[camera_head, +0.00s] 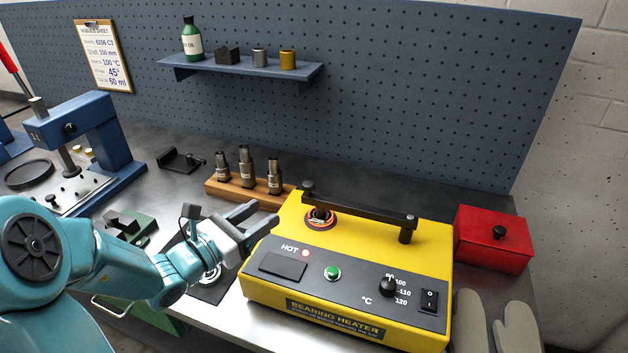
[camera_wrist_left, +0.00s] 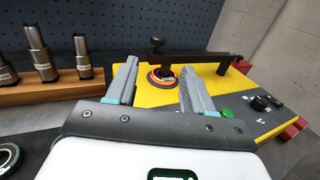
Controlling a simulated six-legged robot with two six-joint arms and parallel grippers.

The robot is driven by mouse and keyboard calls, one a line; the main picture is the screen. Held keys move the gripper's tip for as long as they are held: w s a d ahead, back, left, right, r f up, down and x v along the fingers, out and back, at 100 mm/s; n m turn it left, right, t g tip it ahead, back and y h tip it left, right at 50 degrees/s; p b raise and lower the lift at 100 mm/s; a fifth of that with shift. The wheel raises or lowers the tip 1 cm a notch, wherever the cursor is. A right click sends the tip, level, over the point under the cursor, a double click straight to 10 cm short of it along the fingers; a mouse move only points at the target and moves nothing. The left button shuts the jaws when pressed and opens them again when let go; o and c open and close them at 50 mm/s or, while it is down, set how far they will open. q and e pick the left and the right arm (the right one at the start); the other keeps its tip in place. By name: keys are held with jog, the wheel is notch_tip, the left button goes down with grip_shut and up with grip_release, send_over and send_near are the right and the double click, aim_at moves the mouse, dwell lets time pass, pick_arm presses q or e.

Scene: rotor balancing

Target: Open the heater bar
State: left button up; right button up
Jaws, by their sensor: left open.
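The yellow bearing heater (camera_head: 290,235) stands on the bench right of centre in the head view. Its black heater bar (camera_head: 365,207) lies across the top between a left post and a right post (camera_head: 407,230). A dark ring with an orange band (camera_head: 320,219) sits around the left post, under the bar; the bar also shows in the wrist view (camera_wrist_left: 195,57). My left gripper (camera_head: 262,217) is open and empty at the heater's left edge. In the wrist view its fingers (camera_wrist_left: 155,85) point toward the ring and left post, apart from the bar. My right gripper is not seen.
A wooden block (camera_head: 228,192) with several metal sockets stands behind my left gripper. A red box (camera_head: 493,240) is right of the heater, with grey gloves (camera_head: 515,325) in front. A blue press (camera_head: 90,140) stands at left. A shelf (camera_head: 245,70) hangs on the pegboard.

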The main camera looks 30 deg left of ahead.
aim_at(304, 186)
pick_arm(q)
jog(key=w+p, duration=0.1)
jog(key=w, duration=0.3)
jog(key=w+d+p, duration=0.1)
jog(key=w, duration=0.4)
jog(key=w+d+p, duration=0.1)
jog(key=w, duration=0.3)
jog(key=shift+w+f, duration=0.1)
jog(key=shift+w, duration=0.3)
jog(key=shift+w+d, duration=0.1)
jog(key=shift+w, duration=0.3)
jog(key=shift+w, duration=0.1)
grip_shut()
